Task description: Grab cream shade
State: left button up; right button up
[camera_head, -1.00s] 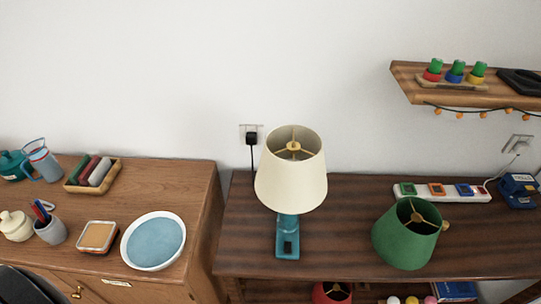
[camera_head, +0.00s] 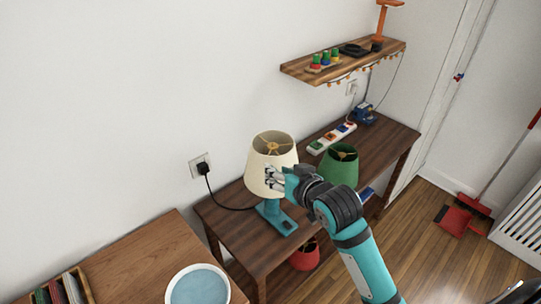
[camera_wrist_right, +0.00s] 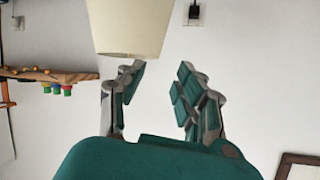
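The cream shade (camera_head: 268,151) sits on a teal lamp base (camera_head: 277,220) on the dark wooden table. My right gripper (camera_head: 273,178) comes in from the lower right and overlaps the shade's lower right side in the head view. In the right wrist view the cream shade (camera_wrist_right: 130,25) is at the top, and the open fingers of my right gripper (camera_wrist_right: 160,78) point toward it with nothing between them. I cannot tell whether a finger touches the shade. My left gripper is not in view.
A green shade (camera_head: 339,165) stands on the dark table (camera_head: 238,207) behind my right arm. A power strip (camera_head: 332,138) lies near the wall, below a wall shelf (camera_head: 343,66). A black cord runs from the wall plug (camera_head: 203,168). A red shade (camera_head: 305,258) is below the tabletop.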

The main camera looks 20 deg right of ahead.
notch_tip(320, 180, up, 2)
jog(key=p, duration=0.3)
send_near(253, 148)
jog(key=x, duration=0.5)
jog(key=shift+d+f, duration=0.1)
jog(key=shift+d, duration=0.05)
jog(key=p+x, duration=0.1)
jog(key=x, duration=0.4)
jog(key=shift+w+f, duration=0.1)
jog(key=shift+w, duration=0.1)
jog(key=shift+s, duration=0.1)
jog(key=shift+c, duration=0.5)
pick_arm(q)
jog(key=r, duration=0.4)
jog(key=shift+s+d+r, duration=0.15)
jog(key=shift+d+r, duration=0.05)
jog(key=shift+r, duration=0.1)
pick_arm(e)
grip_shut()
